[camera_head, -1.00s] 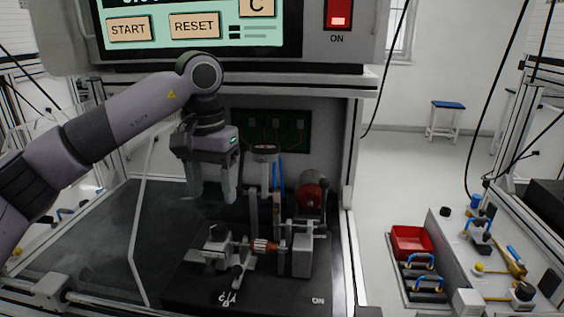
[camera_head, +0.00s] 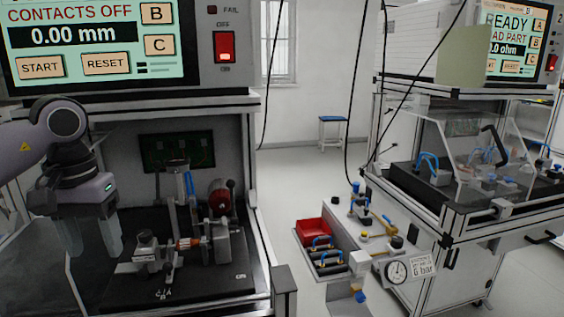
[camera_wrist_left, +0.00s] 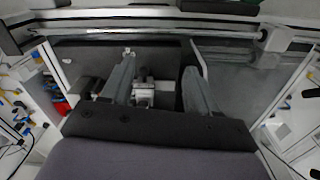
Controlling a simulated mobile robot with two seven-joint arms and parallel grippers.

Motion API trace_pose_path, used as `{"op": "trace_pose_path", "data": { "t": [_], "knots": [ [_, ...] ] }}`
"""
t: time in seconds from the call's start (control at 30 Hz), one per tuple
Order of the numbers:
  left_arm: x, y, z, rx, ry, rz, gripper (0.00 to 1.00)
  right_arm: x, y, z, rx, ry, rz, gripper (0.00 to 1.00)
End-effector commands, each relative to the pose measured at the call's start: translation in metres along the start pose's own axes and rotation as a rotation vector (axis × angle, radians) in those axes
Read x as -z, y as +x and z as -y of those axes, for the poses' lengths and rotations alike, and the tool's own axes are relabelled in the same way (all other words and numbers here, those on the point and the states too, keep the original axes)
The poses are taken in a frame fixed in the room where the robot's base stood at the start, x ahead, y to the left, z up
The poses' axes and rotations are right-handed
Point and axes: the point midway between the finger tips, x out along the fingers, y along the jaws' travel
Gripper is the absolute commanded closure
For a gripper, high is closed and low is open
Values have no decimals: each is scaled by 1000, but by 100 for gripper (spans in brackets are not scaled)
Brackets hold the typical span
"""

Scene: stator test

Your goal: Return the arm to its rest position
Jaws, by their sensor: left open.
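My left arm comes in from the left in the head view. My left gripper (camera_head: 95,250) points down with its two fingers apart and nothing between them. It hangs to the left of the test fixture (camera_head: 145,250) on the black base plate (camera_head: 190,287), clear of it in the picture. A part with a copper-orange section (camera_head: 188,243) sits in the fixture. In the left wrist view the spread fingers (camera_wrist_left: 159,68) frame part of the fixture (camera_wrist_left: 143,88) beyond them. My right gripper is not in view.
A red bin (camera_head: 313,232) and a gauge (camera_head: 397,271) stand right of the machine. A second machine (camera_head: 460,150) is farther right. Open floor lies between, with a blue-topped stool (camera_head: 332,130).

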Motion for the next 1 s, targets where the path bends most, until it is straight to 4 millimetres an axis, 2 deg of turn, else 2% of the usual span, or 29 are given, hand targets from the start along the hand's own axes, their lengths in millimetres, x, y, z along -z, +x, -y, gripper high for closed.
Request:
{"op": "trace_pose_path", "data": {
  "t": [0.03,0.1,0.33,0.47,0.6,0.7,0.8,0.9,1.0],
  "knots": [
    [0,2,-2,-6,0,3,40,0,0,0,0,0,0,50],
    [-4,24,-33,-108,-21,42,40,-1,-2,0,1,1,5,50],
    [-30,67,-123,-444,-172,220,40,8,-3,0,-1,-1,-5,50],
    [-55,79,-176,-660,-325,408,40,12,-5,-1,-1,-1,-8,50],
    [-79,77,-224,-871,-537,671,40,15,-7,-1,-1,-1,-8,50],
    [-90,69,-248,-993,-712,891,40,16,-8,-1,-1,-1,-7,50],
    [-94,60,-263,-1090,-901,1135,40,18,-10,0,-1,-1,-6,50],
    [-92,53,-270,-1158,-1099,1399,40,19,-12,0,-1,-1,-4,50],
    [-84,51,-268,-1196,-1303,1682,40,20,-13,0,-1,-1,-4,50]
  ]
}}
